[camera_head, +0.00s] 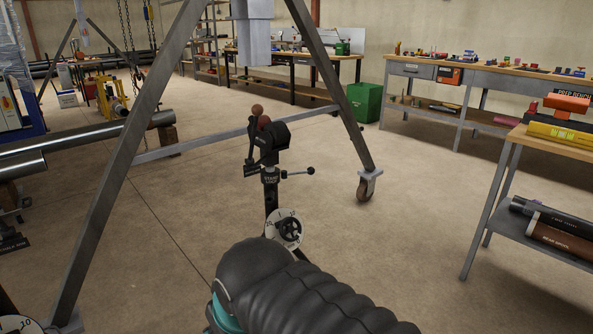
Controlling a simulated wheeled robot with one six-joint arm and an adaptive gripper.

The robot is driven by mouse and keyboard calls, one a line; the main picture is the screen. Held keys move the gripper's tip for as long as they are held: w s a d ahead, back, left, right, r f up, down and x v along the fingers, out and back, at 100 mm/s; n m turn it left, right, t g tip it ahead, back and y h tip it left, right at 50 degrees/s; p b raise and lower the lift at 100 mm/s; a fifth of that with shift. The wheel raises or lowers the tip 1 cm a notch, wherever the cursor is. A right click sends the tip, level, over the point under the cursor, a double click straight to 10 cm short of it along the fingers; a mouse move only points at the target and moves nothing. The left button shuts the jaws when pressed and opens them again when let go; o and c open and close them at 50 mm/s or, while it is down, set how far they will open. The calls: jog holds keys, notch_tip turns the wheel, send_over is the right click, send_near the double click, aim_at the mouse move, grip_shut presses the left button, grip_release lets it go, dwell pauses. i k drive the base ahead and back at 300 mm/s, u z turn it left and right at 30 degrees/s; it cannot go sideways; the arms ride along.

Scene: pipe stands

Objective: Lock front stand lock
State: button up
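A black pipe stand (271,198) stands upright in the middle of the view. Its head (275,137) carries reddish-brown balls and holds no pipe. Lower on the post is a white numbered dial (287,229) with a black hand knob. Whether the lock is tight cannot be told. My arm's black ribbed sleeve covers the bottom centre and hides the stand's lower part. My gripper is not in view.
A grey A-frame gantry (117,180) straddles the area behind the stand, with a caster (364,189) at right. A similar white dial (14,324) shows at bottom left. Steel pipes (85,139) lie at left. A workbench (510,185) stands at right. Floor between is clear.

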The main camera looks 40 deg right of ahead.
aim_at(310, 169)
jog(key=u, duration=1.75)
jog(key=k, duration=1.35)
jog(key=z, duration=2.2)
jog(key=i, duration=0.45)
jog(key=u, duration=0.05)
jog(key=k, duration=0.65)
jog(key=u, duration=0.25)
jog(key=i, duration=1.15)
jog(key=z, duration=0.35)
